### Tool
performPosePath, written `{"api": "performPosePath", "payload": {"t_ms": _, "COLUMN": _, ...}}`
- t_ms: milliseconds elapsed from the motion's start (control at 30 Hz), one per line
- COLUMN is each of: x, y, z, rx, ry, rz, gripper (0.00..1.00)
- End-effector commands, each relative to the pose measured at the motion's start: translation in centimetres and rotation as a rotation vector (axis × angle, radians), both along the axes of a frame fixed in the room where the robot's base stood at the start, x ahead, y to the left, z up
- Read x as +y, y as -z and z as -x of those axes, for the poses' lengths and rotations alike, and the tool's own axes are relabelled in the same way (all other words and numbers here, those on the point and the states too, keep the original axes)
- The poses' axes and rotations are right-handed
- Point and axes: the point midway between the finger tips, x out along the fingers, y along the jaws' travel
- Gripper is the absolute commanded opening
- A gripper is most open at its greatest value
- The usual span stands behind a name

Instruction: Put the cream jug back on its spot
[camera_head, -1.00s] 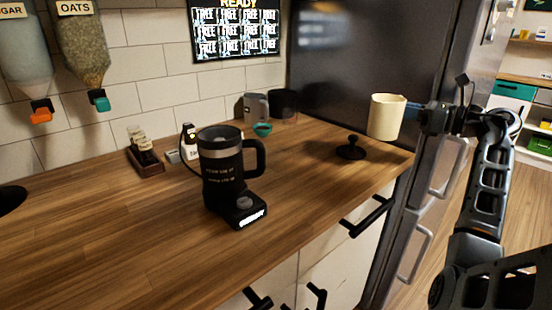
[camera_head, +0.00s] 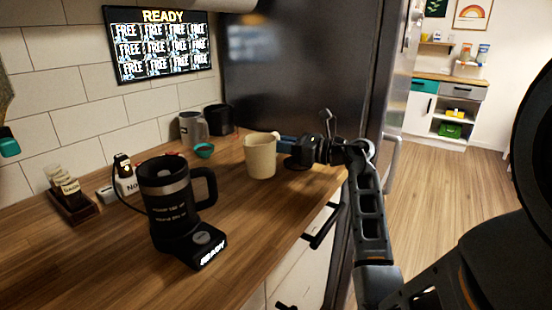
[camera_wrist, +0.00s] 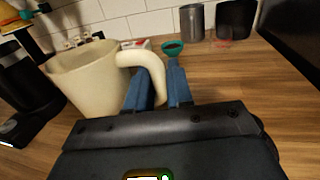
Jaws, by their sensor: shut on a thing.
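The cream jug (camera_head: 261,157) is upright at the right end of the wooden counter, in the middle of the head view. I cannot tell whether its base touches the wood. My gripper (camera_head: 284,144) comes from the right with its blue fingers shut on the jug's handle. In the wrist view the jug (camera_wrist: 92,75) is at the left, and the fingers (camera_wrist: 160,88) close around its handle. The jug's spot cannot be told for sure; a faint reddish mark (camera_wrist: 221,43) shows on the counter near the grey cup in the wrist view.
A black mug-shaped machine (camera_head: 172,205) stands front left of the jug. A teal bowl (camera_head: 204,150), a grey cup (camera_head: 192,128) and a dark container (camera_head: 219,120) are behind. A dark fridge (camera_head: 300,70) closes off the back right. Bare counter (camera_head: 240,200) lies in front.

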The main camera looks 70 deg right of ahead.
Motion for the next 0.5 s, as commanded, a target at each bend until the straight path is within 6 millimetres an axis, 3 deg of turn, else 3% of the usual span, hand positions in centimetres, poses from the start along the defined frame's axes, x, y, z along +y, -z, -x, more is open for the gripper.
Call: {"api": "performPosePath", "payload": {"t_ms": 500, "x": 0.3, "y": 4.3, "z": -0.4, "rx": -0.002, "ry": 0.002, "rz": 0.0, "gripper": 0.0}}
